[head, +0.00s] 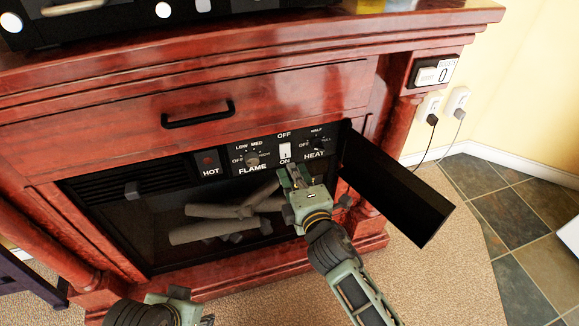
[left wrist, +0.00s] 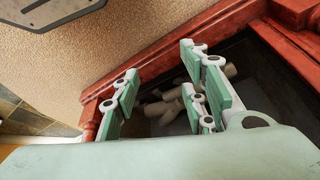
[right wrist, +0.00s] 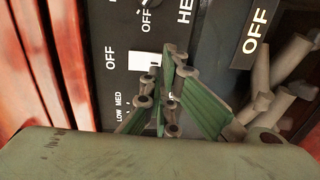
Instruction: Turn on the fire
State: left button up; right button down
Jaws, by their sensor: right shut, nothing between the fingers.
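The fireplace has a black control panel (head: 267,158) with a FLAME knob (head: 252,158), a HEAT knob (head: 318,143) and a white switch (head: 285,150) between the words OFF and ON. I cannot tell which way the switch is set. Grey logs (head: 215,231) lie below, with no flame showing. My right gripper (head: 291,177) is shut and empty, its tips just below the switch; in the right wrist view the tips (right wrist: 164,85) are close to the white switch (right wrist: 143,61). Contact is unclear. My left gripper (left wrist: 160,92) is open and empty, in front of the fireplace.
The black panel door (head: 395,185) hangs open to the right of the controls, beside my right arm. A drawer handle (head: 198,114) sticks out above. A HOT indicator (head: 210,161) is dark red. Wall sockets (head: 455,102) with cords are at right.

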aim_at(286, 157)
pick_arm(q)
jog(key=shift+w+d+f+t+b, duration=0.1)
jog(key=shift+w+t+b, duration=0.1)
jog(key=shift+w, duration=0.25)
jog(key=shift+w+d+f+t+b, duration=0.1)
jog(key=shift+w+t, duration=0.1)
jog(key=shift+w, duration=0.2)
pick_arm(e)
jog(key=x, duration=0.3)
jog(key=shift+w+a, duration=0.1)
jog(key=shift+w, duration=0.05)
jog(key=shift+w+f+b, duration=0.15)
jog(key=shift+f+b, duration=0.05)
jog(key=shift+b, duration=0.55)
jog(key=shift+w+a+r+t+b, duration=0.15)
jog(key=shift+t+b, duration=0.15)
jog(key=shift+b, duration=0.15)
pick_arm(q)
jog(key=w+d+r+t+h, duration=0.1)
jog(key=w+d+r+t, duration=0.1)
jog(key=w, duration=0.3)
jog(key=w+d+r+t, duration=0.1)
jog(key=w+r+t, duration=0.3)
jog(key=w, duration=0.2)
jog(key=shift+d+h, duration=0.35)
jog(key=shift+h, duration=0.05)
jog(key=shift+f, duration=0.1)
